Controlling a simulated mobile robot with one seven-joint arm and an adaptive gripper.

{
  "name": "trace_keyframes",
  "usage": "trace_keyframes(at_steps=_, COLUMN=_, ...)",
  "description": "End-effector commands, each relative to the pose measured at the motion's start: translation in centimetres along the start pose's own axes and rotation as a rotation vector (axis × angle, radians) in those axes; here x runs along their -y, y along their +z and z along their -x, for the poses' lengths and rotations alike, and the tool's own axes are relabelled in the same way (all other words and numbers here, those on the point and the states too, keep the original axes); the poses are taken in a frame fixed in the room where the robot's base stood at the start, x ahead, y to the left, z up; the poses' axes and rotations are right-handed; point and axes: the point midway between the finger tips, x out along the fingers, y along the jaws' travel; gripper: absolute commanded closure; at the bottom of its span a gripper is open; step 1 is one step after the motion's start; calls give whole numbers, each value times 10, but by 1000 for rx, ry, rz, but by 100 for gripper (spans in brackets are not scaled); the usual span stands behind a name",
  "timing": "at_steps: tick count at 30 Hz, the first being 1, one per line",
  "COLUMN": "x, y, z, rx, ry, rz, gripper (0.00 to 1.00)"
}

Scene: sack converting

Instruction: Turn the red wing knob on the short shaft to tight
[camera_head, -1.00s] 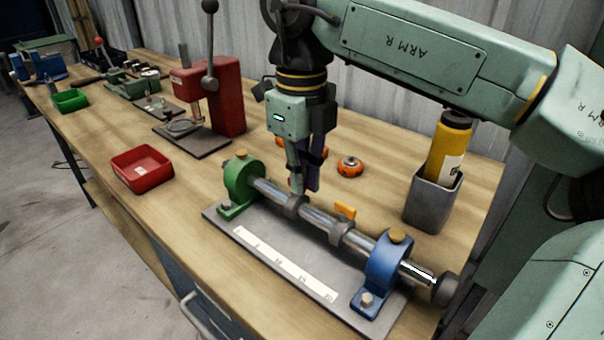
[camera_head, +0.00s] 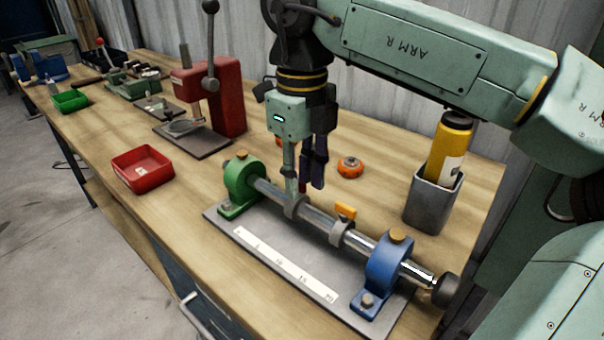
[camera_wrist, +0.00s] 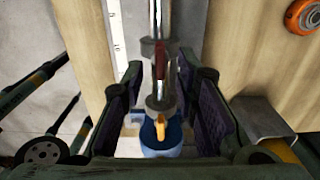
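The short shaft (camera_head: 322,222) lies between a green support block (camera_head: 242,185) and a blue one (camera_head: 385,268). Two grey collars sit on it. The red wing knob (camera_wrist: 161,62) shows in the wrist view as a narrow red piece at the farther collar, in line with the shaft. In the head view it is hidden by my gripper. A yellow-orange wing knob (camera_head: 345,210) stands on the other collar. My gripper (camera_head: 304,186) points down over the shaft, open. In the wrist view its purple-padded fingers (camera_wrist: 160,88) lie either side of the shaft; contact with the knob cannot be seen.
A grey holder (camera_head: 430,205) with a yellow bottle (camera_head: 451,150) stands right. An orange round part (camera_head: 350,167) lies behind the shaft. A red tray (camera_head: 142,170) and a red press (camera_head: 222,100) are left. Bare bench lies between tray and shaft.

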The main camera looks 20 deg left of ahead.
Motion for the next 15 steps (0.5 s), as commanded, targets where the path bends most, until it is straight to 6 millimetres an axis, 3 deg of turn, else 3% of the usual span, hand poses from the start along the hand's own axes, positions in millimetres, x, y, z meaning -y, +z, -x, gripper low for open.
trace_keyframes(at_steps=5, x=0, y=1, z=10, rx=2, ry=-1, rz=-1, gripper=72)
trace_keyframes(at_steps=15, x=0, y=1, z=63, rx=3, ry=0, rz=1, gripper=72)
